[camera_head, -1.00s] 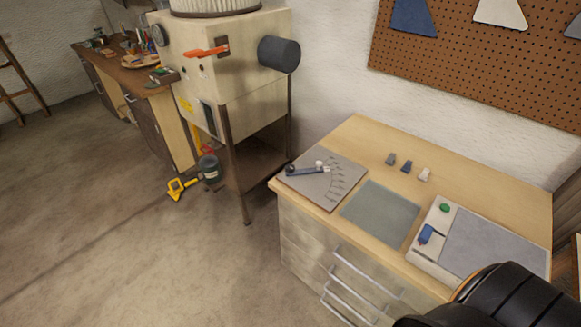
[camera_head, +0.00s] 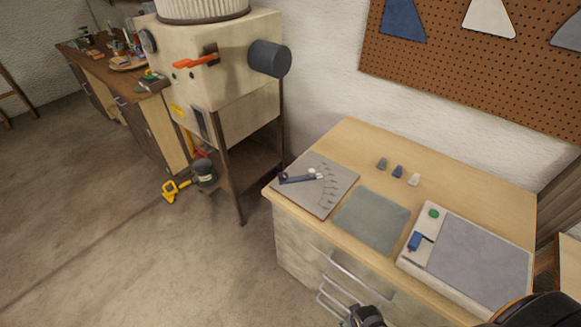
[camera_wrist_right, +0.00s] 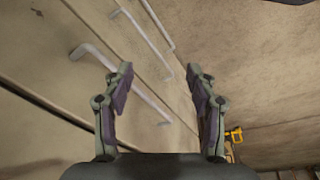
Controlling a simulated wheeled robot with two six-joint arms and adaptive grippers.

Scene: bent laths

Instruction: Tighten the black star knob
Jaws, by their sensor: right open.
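A grey plate (camera_head: 318,199) lies at the near left corner of the wooden bench. A dark blue lever (camera_head: 298,179) lies on it, beside a fan of marks. A small black part at the lever's left end, probably the black star knob (camera_head: 282,177), is too small to make out its shape. A pale round piece (camera_head: 313,172) sits near the lever's other end. My right gripper (camera_wrist_right: 160,76) is open and empty in the wrist view, in front of the drawer handles. In the head view only a dark part of it (camera_head: 365,316) shows at the bottom edge. My left gripper is out of view.
Drawer handles (camera_head: 347,273) stick out from the bench front. A grey-green mat (camera_head: 371,219), a white-edged box with a grey panel (camera_head: 480,255) and several small pegs (camera_head: 398,171) occupy the top. A machine on legs (camera_head: 215,70) stands left. A yellow tool (camera_head: 172,191) lies on the floor.

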